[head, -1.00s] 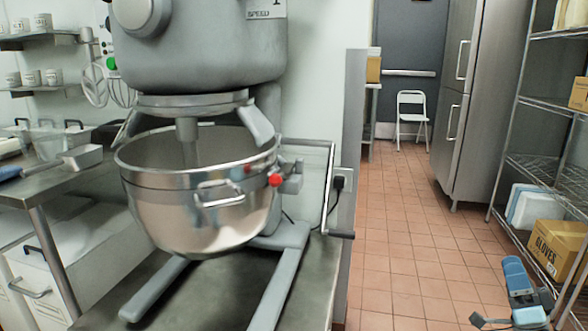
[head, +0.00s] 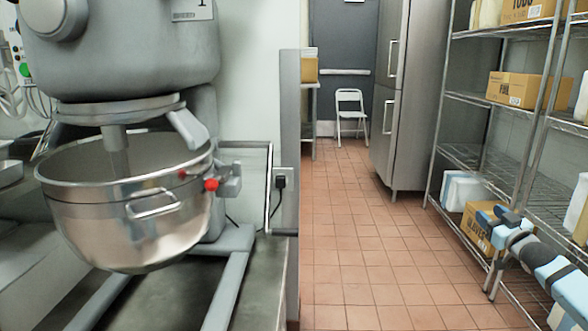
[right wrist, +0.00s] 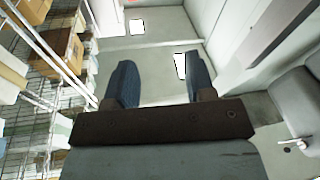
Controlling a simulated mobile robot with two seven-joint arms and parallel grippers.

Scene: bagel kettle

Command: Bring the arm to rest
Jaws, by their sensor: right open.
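My right arm reaches in from the lower right edge of the head view. Its gripper (head: 507,220) is in front of the lower part of the wire shelving, near the gloves box. In the right wrist view the two dark blue fingers of this gripper (right wrist: 160,78) stand wide apart. Nothing is between them. My left gripper and arm are in neither view.
A large mixer (head: 120,50) with a steel bowl (head: 130,225) stands at the left on a metal table. Wire shelving (head: 465,158) with boxes is close on the right, near my right arm. The tiled aisle (head: 365,250) between them is clear. A folding chair (head: 350,108) stands at the back.

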